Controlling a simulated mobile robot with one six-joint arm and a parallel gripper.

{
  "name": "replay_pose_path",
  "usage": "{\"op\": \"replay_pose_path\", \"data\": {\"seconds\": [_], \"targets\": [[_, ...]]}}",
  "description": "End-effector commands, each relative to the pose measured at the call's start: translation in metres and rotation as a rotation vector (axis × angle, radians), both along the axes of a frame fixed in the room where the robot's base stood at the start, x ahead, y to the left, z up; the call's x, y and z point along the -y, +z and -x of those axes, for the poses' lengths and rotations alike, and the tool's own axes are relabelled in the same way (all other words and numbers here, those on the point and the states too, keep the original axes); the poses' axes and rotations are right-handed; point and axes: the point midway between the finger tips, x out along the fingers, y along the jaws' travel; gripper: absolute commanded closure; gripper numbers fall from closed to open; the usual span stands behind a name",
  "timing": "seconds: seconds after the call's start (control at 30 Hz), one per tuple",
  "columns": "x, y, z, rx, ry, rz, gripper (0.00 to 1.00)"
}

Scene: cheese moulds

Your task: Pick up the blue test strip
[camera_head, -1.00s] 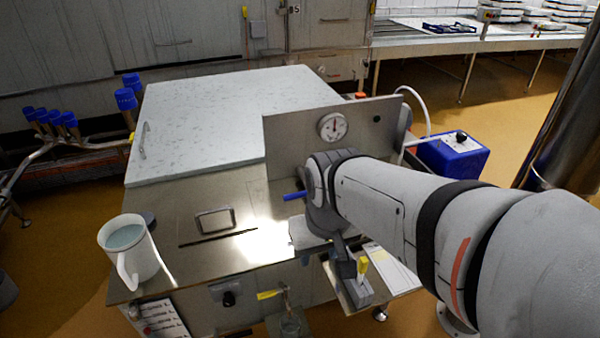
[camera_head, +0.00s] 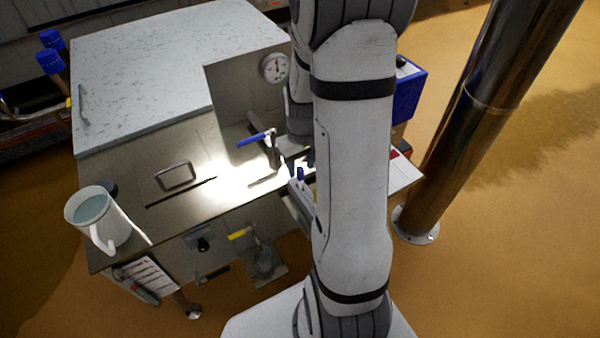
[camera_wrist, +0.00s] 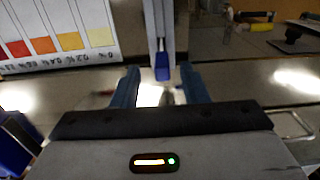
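The blue test strip (camera_wrist: 162,68) shows in the wrist view as a small blue end at the tip of a narrow grey upright bar. It sits between the tips of my gripper (camera_wrist: 160,82), whose blue-grey fingers are open with a gap on both sides of it. In the head view a small blue piece (camera_head: 300,174), apparently the strip, stands at a grey holder (camera_head: 297,189) beside the machine's front. My arm hides most of my gripper and part of the holder there.
A colour chart (camera_wrist: 62,28) lies close by. A blue lever (camera_head: 252,139) juts from the machine near the holder. A white mug (camera_head: 92,212) stands at the machine's left corner.

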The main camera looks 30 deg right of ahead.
Motion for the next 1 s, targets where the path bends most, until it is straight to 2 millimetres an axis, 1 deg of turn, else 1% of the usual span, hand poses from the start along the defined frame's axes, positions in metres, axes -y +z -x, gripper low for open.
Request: {"op": "replay_pose_path", "data": {"seconds": [0.03, 0.17, 0.4, 0.5, 0.6, 0.8, 0.87, 1.0], "targets": [[0.0, -0.007, 0.001, -0.005, 0.0, -0.002, 0.6], [-0.001, -0.019, 0.001, -0.004, 0.0, -0.001, 0.6], [-0.003, -0.051, 0.003, -0.004, -0.001, -0.001, 0.6], [-0.002, -0.06, 0.002, -0.002, -0.001, -0.001, 0.6], [-0.002, -0.064, 0.002, -0.002, -0.002, -0.001, 0.6], [-0.002, -0.064, 0.002, -0.001, -0.002, 0.0, 0.6], [-0.002, -0.064, 0.002, -0.001, -0.002, 0.0, 0.64], [-0.002, -0.064, 0.002, 0.0, -0.002, 0.0, 0.76]]}}
